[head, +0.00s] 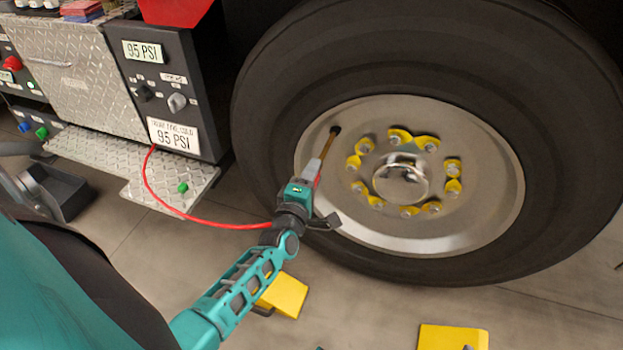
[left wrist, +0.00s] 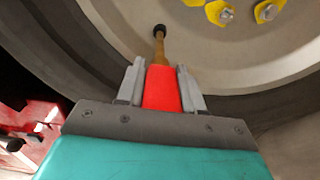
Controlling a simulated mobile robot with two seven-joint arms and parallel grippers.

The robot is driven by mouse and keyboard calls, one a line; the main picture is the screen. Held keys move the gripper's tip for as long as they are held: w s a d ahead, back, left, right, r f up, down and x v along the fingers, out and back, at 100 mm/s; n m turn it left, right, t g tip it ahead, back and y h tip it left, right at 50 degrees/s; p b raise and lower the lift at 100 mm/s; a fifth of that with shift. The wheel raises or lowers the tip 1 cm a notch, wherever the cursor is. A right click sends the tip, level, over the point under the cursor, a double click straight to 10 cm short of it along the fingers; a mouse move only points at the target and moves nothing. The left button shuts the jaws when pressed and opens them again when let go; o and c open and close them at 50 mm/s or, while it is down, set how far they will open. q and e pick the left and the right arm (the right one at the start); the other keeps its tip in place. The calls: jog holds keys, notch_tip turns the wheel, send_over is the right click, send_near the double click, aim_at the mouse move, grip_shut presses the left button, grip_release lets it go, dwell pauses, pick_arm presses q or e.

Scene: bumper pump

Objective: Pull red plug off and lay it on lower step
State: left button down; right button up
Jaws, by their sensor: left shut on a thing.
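My left gripper (head: 322,162) is in front of the big wheel, its fingers pointing up toward the brass-coloured valve stem (head: 329,145). In the left wrist view the gripper (left wrist: 161,85) is shut on the red plug (left wrist: 161,90), which sits between the grey fingers. The plug is in line with the stem (left wrist: 159,48) and appears to meet its near end; the contact itself is hard to make out. A red hose (head: 190,215) runs from the panel to behind the gripper. The lower step (head: 145,193) is diamond plate, at the left. My right gripper is not in view.
A green knob (head: 183,187) stands on the lower step. The dark tyre (head: 262,100) and the rim with yellow nut markers (head: 399,136) fill the right. Yellow blocks (head: 285,294) (head: 453,338) lie on the floor. The control panel (head: 160,85) rises above the step.

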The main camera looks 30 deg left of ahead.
pick_arm(q)
jog(key=shift+w+a+r, duration=0.1)
jog(key=shift+w+r, duration=0.05)
jog(key=shift+r, duration=0.2)
jog(key=shift+p+v, duration=0.45)
jog(key=shift+v, duration=0.65)
jog(key=shift+f+p+v, duration=0.1)
jog(key=shift+p+v, duration=0.2)
jog(key=shift+v, duration=0.65)
jog(key=shift+f+p+v, duration=0.15)
jog(key=shift+p+v, duration=0.15)
jog(key=shift+v, duration=0.65)
